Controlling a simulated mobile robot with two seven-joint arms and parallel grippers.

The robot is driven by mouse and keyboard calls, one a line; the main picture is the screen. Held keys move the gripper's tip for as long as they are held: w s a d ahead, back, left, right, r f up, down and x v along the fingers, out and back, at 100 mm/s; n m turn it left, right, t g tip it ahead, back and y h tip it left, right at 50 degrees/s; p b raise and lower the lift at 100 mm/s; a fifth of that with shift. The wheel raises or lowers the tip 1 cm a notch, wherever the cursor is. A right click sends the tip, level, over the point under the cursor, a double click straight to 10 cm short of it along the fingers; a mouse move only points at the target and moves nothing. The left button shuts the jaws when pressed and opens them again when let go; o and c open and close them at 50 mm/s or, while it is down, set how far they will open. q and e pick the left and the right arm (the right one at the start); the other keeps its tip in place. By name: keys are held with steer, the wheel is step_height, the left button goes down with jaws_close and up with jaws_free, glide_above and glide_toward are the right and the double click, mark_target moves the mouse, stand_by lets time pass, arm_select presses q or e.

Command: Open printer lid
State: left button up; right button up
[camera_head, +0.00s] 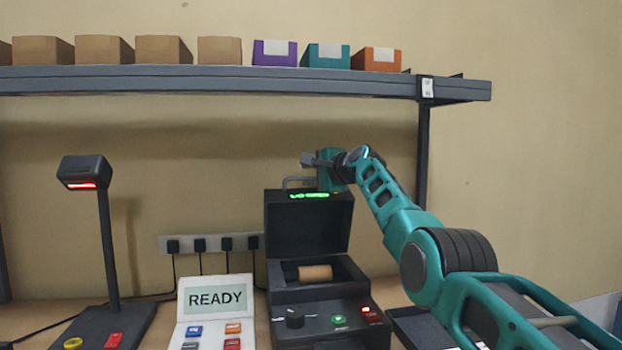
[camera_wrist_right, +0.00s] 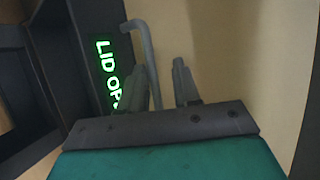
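The dark label printer (camera_head: 312,295) stands on the table with its lid (camera_head: 309,225) raised upright. A tan roll (camera_head: 315,273) shows inside. Green lettering on the lid shows in the wrist view (camera_wrist_right: 108,75) and begins "LID OP". A grey bar handle (camera_head: 292,183) is at the lid's top edge; it also shows in the wrist view (camera_wrist_right: 147,50). My right gripper (camera_head: 310,160) is above the lid, close to the handle. In the wrist view its fingers (camera_wrist_right: 170,85) are apart, with the handle beside the left finger; contact is unclear. My left gripper is out of view.
A scanner on a post (camera_head: 107,240) stands at left. A white panel reading READY (camera_head: 215,310) is left of the printer. A shelf (camera_head: 220,80) with several boxes hangs above. A power strip (camera_head: 215,243) is on the wall behind.

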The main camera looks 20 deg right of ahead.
steer(key=shift+o, duration=0.7)
steer(key=shift+d+r, duration=0.1)
steer(key=shift+r, duration=0.25)
steer(key=shift+f, duration=0.1)
steer(key=shift+f, duration=0.1)
steer(key=shift+s+f+b, duration=0.15)
steer(key=shift+s+b, duration=0.1)
steer(key=shift+b, duration=0.4)
steer(key=shift+s+b, duration=0.25)
steer(key=shift+b, duration=0.2)
steer(key=shift+s+d+b, duration=0.15)
steer(key=shift+s+b, duration=0.55)
steer(key=shift+b, duration=0.4)
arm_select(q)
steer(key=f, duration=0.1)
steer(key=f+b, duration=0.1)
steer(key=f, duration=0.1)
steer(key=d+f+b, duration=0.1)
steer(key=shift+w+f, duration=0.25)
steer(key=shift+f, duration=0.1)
arm_select(e)
steer(key=v, duration=1)
steer(key=shift+s+r, duration=0.25)
steer(key=shift+r, duration=0.15)
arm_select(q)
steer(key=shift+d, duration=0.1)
